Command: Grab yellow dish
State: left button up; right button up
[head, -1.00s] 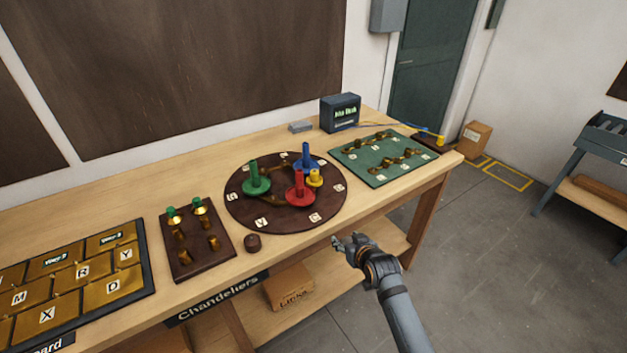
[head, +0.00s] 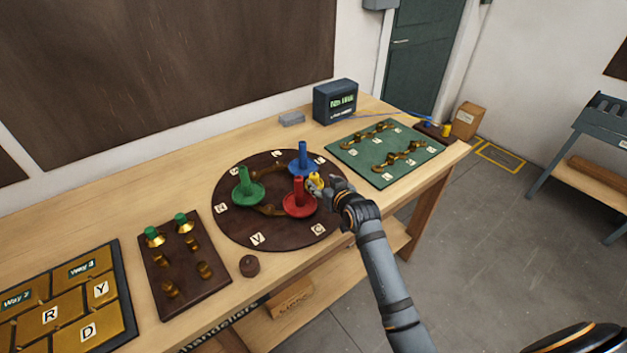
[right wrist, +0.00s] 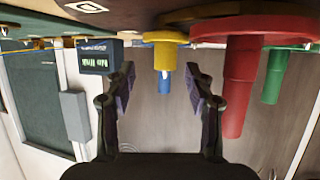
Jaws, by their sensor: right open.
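The yellow dish (head: 315,179) stands with its short stem on the round dark board (head: 235,235), close to the red dish (head: 298,200) and the blue dish (head: 303,160). My right gripper (head: 326,188) is at the right side of the yellow dish and partly covers it. In the right wrist view, which is upside down, the yellow dish (right wrist: 164,50) shows between and beyond the two spread fingers of my right gripper (right wrist: 160,82). The fingers look apart from it. My left gripper is not in view.
The red dish (right wrist: 238,80) is close beside the fingers in the right wrist view. A green dish (head: 244,188) stands on the board's left. A green panel (head: 372,170) with brass parts lies right, a dark box with a display (head: 335,102) behind. A small dark knob (head: 249,266) lies in front.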

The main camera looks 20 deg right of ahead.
aim_at(316, 179)
jog(key=shift+w+a+f, duration=0.15)
jog(key=shift+w+a, duration=0.05)
jog(key=shift+w, duration=0.45)
jog(key=x, duration=0.2)
jog(key=p+x, duration=0.1)
jog(key=shift+w+a+f, duration=0.2)
jog(key=shift+w+a, duration=0.1)
jog(key=shift+w+f, duration=0.15)
jog(key=shift+w, duration=0.05)
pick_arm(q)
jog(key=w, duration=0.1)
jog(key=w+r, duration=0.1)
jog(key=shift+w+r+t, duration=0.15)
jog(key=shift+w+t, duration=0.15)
pick_arm(e)
jog(key=shift+s, duration=0.1)
jog(key=shift+c, duration=0.8)
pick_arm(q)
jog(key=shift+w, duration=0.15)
pick_arm(e)
grip_shut()
